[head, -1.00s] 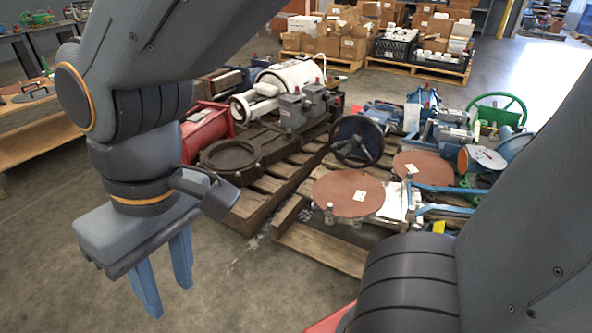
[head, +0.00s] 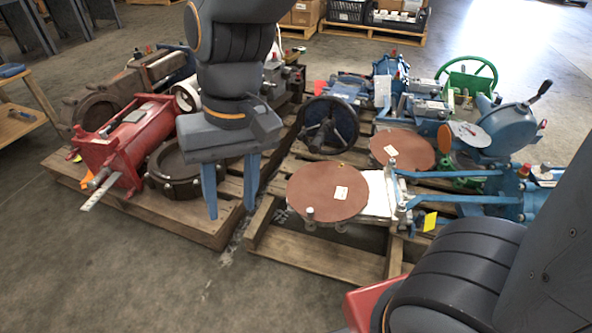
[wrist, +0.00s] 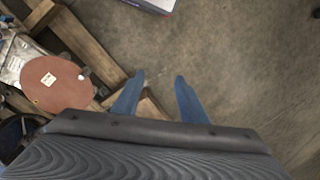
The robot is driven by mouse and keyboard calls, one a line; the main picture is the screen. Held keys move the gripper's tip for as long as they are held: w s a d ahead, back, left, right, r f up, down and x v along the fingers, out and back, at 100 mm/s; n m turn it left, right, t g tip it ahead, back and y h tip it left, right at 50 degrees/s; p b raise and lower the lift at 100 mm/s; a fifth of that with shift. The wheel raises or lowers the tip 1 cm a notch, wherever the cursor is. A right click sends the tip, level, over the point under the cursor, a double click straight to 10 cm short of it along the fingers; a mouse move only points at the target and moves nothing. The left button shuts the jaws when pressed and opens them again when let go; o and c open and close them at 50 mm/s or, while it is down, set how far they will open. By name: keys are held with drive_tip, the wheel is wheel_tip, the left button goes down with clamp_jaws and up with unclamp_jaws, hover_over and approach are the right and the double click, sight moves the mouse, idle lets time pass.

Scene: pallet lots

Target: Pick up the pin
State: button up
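No pin stands out for certain. A small grey cylindrical piece (head: 310,214) at the near edge of a round brown disc (head: 325,190) could be it, but I cannot tell. The disc also shows in the wrist view (wrist: 55,88), left of the fingers.
The right wooden pallet (head: 320,262) carries blue and green valve parts and a black handwheel (head: 330,125). The left pallet (head: 185,222) holds a red cylinder body (head: 130,145) and a dark ring flange (head: 170,172). The concrete floor in front is clear.

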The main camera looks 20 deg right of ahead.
drive_tip(key=w+d+f+m+g, duration=0.1)
drive_tip(key=w+d+f+m, duration=0.55)
drive_tip(key=w, duration=0.35)
drive_tip(key=m+y, duration=0.2)
drive_tip(key=m, duration=0.8)
approach(310, 210)
drive_tip(key=f, duration=0.1)
drive_tip(key=f+b, duration=0.1)
drive_tip(key=f, duration=0.1)
drive_tip(key=shift+s+a+m+y+b, duration=0.3)
drive_tip(key=shift+s+a+m, duration=0.05)
drive_tip(key=shift+s, duration=0.05)
drive_tip(key=b+x, duration=0.2)
drive_tip(key=x, duration=0.1)
drive_tip(key=b+x, duration=0.1)
drive_tip(key=shift+w+f, duration=0.3)
drive_tip(key=shift+s+a+f+b, duration=0.15)
drive_tip(key=shift+f+b, duration=0.25)
clamp_jaws()
